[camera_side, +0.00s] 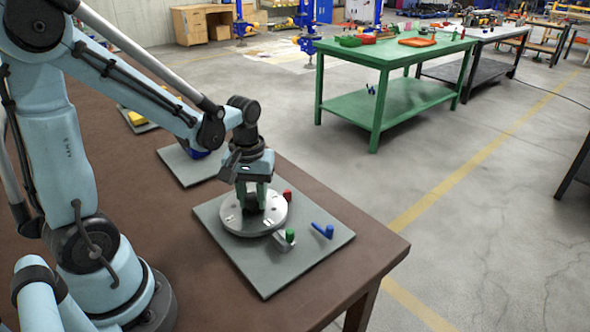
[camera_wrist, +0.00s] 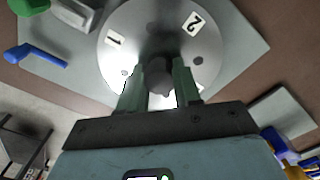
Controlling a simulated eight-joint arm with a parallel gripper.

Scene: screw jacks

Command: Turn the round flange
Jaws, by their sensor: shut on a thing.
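The round flange (camera_side: 267,219) is a silver metal disc lying flat on a grey base plate (camera_side: 317,266) near the table's right end. In the wrist view the flange (camera_wrist: 205,75) shows number labels 1 and 2, and a dark central knob (camera_wrist: 158,72) stands up from it. My gripper (camera_side: 252,203) is right over the flange's middle, pointing down. Its two green fingers (camera_wrist: 158,88) stand on either side of the knob and are shut on it.
A green-topped peg (camera_side: 290,236) on a grey block, a blue lever (camera_side: 323,231) and a red peg (camera_side: 287,196) stand close around the flange. A second grey plate (camera_side: 193,168) with a blue part lies further back. The table's brown edge (camera_side: 402,248) is at the right.

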